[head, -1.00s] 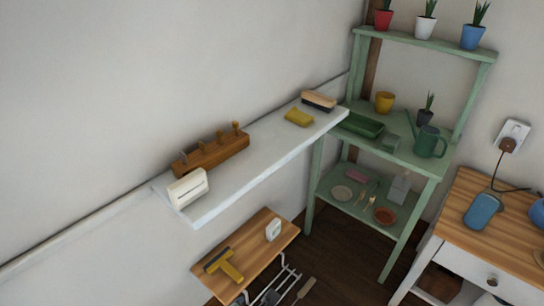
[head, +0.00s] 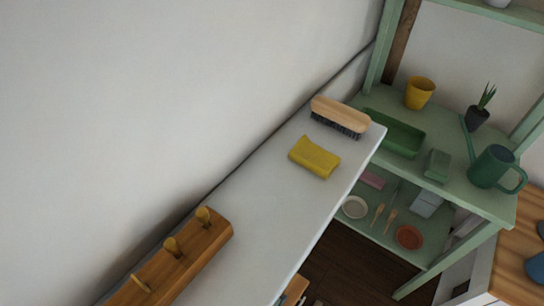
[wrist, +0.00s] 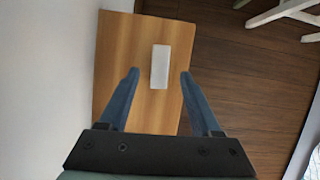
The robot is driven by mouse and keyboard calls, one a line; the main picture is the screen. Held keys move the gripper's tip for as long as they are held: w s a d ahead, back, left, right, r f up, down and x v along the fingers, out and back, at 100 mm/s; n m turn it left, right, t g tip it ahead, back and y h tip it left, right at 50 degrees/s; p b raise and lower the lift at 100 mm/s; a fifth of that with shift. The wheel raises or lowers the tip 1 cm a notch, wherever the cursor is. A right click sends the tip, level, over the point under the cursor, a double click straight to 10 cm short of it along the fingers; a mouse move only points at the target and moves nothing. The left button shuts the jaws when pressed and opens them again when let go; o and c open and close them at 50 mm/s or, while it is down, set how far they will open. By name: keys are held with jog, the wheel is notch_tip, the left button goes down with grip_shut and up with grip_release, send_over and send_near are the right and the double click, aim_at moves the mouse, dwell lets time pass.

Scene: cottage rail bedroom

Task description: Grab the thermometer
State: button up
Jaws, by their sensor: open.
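In the wrist view a small white rectangular object (wrist: 161,66), seen from above and likely the thermometer, is on a wooden shelf (wrist: 118,55). Its front face does not show, so I cannot read any display or marks. My gripper (wrist: 159,73) is open, with its two blue fingers apart. The white object appears between the fingertips, with a gap on both sides. I cannot tell how far above it the fingertips are. The head view shows neither my gripper nor this object.
A white wall shelf (head: 262,213) holds a brush (head: 340,113), a yellow cloth (head: 314,157) and a wooden peg rack (head: 180,262). A green stand (head: 455,198) with pots and a watering can (head: 496,168) is at the right. Dark floor (wrist: 240,75) lies right of the wooden shelf.

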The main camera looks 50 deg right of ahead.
jog(key=shift+s+d+f+b, duration=0.1)
jog(key=shift+f+b, duration=0.2)
jog(key=shift+f, duration=0.15)
jog(key=b+x, duration=0.3)
jog(key=x, duration=0.3)
jog(key=shift+d+f, duration=0.1)
jog(key=shift+d, duration=0.2)
grip_shut()
